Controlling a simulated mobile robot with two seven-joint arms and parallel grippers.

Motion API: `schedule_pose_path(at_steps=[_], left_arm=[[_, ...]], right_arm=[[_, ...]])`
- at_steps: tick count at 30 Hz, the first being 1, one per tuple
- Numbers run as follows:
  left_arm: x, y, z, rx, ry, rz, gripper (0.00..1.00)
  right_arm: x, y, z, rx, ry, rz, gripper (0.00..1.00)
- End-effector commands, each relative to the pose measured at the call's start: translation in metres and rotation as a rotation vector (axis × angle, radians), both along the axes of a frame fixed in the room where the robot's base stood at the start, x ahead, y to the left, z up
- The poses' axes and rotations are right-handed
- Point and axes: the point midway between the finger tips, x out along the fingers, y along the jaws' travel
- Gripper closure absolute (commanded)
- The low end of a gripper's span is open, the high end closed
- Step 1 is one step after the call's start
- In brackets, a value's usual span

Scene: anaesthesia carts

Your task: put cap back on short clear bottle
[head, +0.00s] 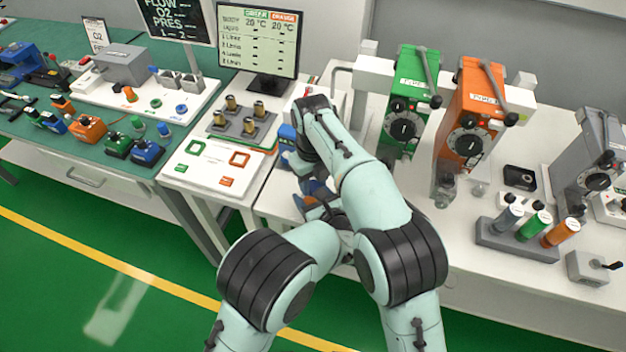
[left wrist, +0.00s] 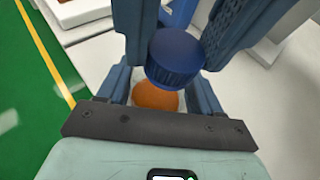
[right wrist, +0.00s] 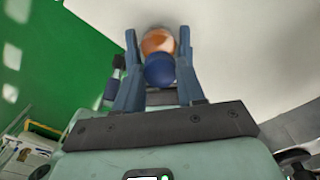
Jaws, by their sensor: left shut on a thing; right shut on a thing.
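A dark blue ribbed cap (left wrist: 175,60) sits between the fingers of my right gripper (right wrist: 158,65), which is shut on it. The cap also shows in the right wrist view (right wrist: 160,72). A round bottle with an orange look (left wrist: 155,98) is low between the fingers of my left gripper (left wrist: 155,88), which is shut on it. The bottle shows beyond the cap in the right wrist view (right wrist: 157,40). The cap overlaps the bottle in both wrist views; I cannot tell whether they touch. In the head view my arms mostly hide both.
A white table with green (head: 405,125) and orange (head: 470,125) vaporizer units is on the right. A monitor (head: 258,42) and a tray with brass-topped posts (head: 240,122) are behind and left of my arms. A green bench (head: 140,165) holds several small parts at left.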

Motion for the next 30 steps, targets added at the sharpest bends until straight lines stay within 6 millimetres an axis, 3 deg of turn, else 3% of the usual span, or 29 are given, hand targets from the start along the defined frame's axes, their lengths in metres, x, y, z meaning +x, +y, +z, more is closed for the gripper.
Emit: schedule_pose_path(at_steps=[1, 9, 10, 12, 22, 30], left_arm=[[-0.002, -0.008, 0.000, -0.004, 0.003, -0.019, 1.00], [-0.002, -0.008, 0.000, -0.005, 0.003, -0.019, 1.00], [-0.002, -0.008, 0.000, -0.005, 0.003, -0.019, 1.00], [-0.002, -0.008, 0.000, -0.004, 0.003, -0.019, 1.00], [-0.001, -0.003, 0.000, -0.003, 0.002, -0.007, 1.00], [-0.001, -0.002, 0.000, -0.001, 0.002, -0.004, 1.00]], right_arm=[[0.001, 0.007, 0.001, 0.014, -0.011, -0.013, 0.89], [0.001, 0.007, 0.002, 0.017, -0.011, -0.022, 0.90], [0.001, 0.007, 0.002, 0.017, -0.011, -0.022, 0.58], [0.001, 0.007, 0.002, 0.016, -0.010, -0.021, 0.36], [0.001, 0.003, 0.005, 0.009, -0.007, -0.025, 0.36], [0.001, 0.002, 0.039, 0.007, -0.007, -0.025, 0.36]])
